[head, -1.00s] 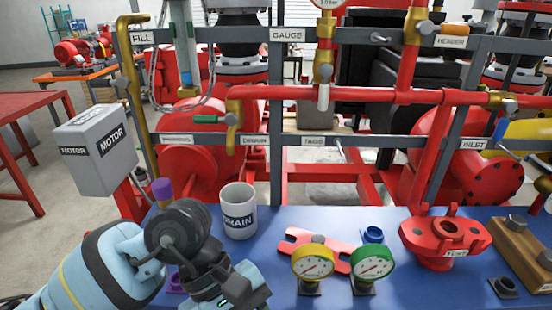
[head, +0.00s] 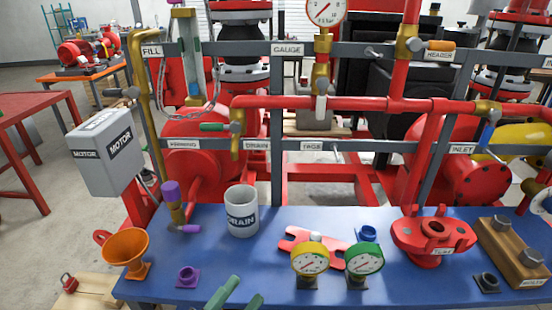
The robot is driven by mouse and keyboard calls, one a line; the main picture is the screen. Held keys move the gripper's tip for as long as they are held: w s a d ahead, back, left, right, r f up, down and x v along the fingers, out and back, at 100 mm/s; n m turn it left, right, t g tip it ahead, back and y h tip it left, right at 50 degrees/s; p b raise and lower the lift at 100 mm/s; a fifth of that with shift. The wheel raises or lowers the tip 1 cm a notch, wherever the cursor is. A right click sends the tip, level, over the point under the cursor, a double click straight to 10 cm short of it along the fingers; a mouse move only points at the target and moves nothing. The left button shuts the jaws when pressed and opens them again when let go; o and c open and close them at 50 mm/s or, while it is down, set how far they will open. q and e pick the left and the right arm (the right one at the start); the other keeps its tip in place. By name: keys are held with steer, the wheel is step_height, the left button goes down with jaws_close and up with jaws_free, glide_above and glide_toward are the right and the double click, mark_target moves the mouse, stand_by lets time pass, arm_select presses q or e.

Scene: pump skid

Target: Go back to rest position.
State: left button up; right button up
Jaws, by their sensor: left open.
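My left gripper (head: 247,289) shows only at the bottom edge, as two green fingers standing apart with nothing seen between them. It is in front of the blue bench (head: 215,263), left of the yellow-rimmed gauge (head: 309,260) and right of the small purple fitting (head: 187,276). The rest of the left arm is below the picture. My right gripper is not in view.
An orange funnel (head: 125,249), a purple-topped brass valve (head: 175,208), a white DRAIN mug (head: 241,212), a green-rimmed gauge (head: 363,260) and a red flanged part (head: 434,236) stand on the bench. Red pipes (head: 340,104) and grey rails rise behind.

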arm_select(q)
steer(key=s+a+f+n+y, duration=0.2)
steer(key=a+f+n+y, duration=0.3)
steer(key=f+n+y, duration=0.3)
steer(key=s+a+f+n+g+y, duration=0.1)
steer(key=s+a+f+n+g, duration=0.2)
steer(key=s+f, duration=0.3)
steer(key=s+a+f+n+g+y+p, duration=0.1)
steer(key=s+a+f+n+g+y, duration=0.1)
steer(key=s+f, duration=0.4)
steer(key=s+a+f+n+g+y, duration=0.1)
steer(key=s+a+f+n+g, duration=0.2)
steer(key=s+f+n, duration=0.2)
step_height(320, 180, down, 2)
steer(key=shift+s+a+f+n+g+y+p, duration=0.1)
steer(key=shift+s+a+n+g+y+p, duration=0.25)
steer(key=shift+s, duration=0.55)
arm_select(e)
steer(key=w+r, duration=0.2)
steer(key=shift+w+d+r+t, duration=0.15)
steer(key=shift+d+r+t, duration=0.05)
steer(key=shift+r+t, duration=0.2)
